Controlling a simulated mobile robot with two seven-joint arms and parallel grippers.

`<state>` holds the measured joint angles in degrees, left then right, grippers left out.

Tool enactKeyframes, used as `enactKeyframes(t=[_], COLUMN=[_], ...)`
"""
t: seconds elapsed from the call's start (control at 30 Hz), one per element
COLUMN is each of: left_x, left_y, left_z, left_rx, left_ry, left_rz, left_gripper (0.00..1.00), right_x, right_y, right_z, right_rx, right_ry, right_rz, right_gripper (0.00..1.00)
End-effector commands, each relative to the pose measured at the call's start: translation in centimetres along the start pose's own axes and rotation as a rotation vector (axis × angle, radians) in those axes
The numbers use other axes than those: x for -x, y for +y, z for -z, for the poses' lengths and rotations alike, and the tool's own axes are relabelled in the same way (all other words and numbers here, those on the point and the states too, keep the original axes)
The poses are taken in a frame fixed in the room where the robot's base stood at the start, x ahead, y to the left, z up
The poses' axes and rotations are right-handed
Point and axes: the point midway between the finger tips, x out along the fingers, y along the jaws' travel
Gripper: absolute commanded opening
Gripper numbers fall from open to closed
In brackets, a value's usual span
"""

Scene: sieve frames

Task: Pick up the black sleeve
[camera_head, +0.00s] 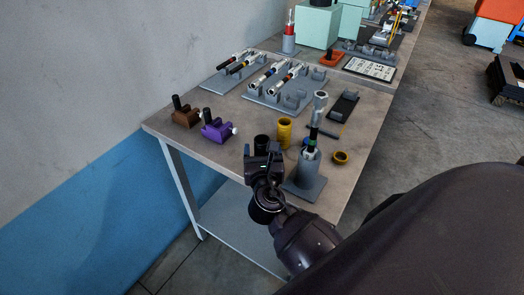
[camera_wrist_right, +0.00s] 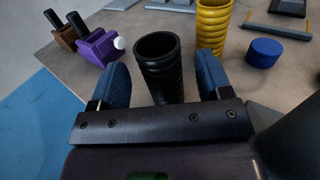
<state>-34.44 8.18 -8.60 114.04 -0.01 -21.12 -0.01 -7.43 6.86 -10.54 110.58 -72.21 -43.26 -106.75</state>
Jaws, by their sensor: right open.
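The black sleeve (camera_wrist_right: 163,72) is a hollow, ribbed cylinder standing upright on the table. In the head view the black sleeve (camera_head: 261,143) shows just beyond my right gripper (camera_head: 264,157), partly hidden by it. In the right wrist view my right gripper (camera_wrist_right: 163,82) is open, with one blue-padded finger on each side of the sleeve. The sleeve's lower end is hidden behind the gripper body. My left gripper is not in view.
A yellow ribbed sleeve (camera_head: 284,132) stands right of the black one, with a blue cap (camera_wrist_right: 264,52) nearby. A grey stand (camera_head: 306,182) holds an upright tool close to my right gripper. Purple (camera_head: 217,128) and brown (camera_head: 186,116) blocks sit left. The table's front edge is close.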

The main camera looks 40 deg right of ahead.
Motion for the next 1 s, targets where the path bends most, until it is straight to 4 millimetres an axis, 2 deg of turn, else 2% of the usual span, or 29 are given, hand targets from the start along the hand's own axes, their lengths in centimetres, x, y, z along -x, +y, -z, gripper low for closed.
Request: enactKeyframes(t=[0.1,0.23,0.57,0.9,1.0], left_x=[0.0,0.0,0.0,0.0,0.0], left_y=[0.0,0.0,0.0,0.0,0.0], left_z=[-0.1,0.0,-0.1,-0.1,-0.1], left_rx=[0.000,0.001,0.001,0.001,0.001], left_ry=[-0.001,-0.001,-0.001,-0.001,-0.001], left_rz=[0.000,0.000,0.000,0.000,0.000], left_gripper=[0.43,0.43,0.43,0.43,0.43], right_x=[-1.9,-3.3,-3.9,-3.9,-3.9], right_y=[0.0,0.0,0.0,0.0,0.0], right_z=[0.2,0.2,0.3,0.3,0.3], right_rx=[0.000,0.000,-0.001,-0.001,-0.001], right_ry=[-0.002,0.000,0.001,0.001,0.001], right_rz=[-0.001,-0.001,-0.001,-0.001,-0.001], right_gripper=[0.72,0.72,0.72,0.21,0.19])
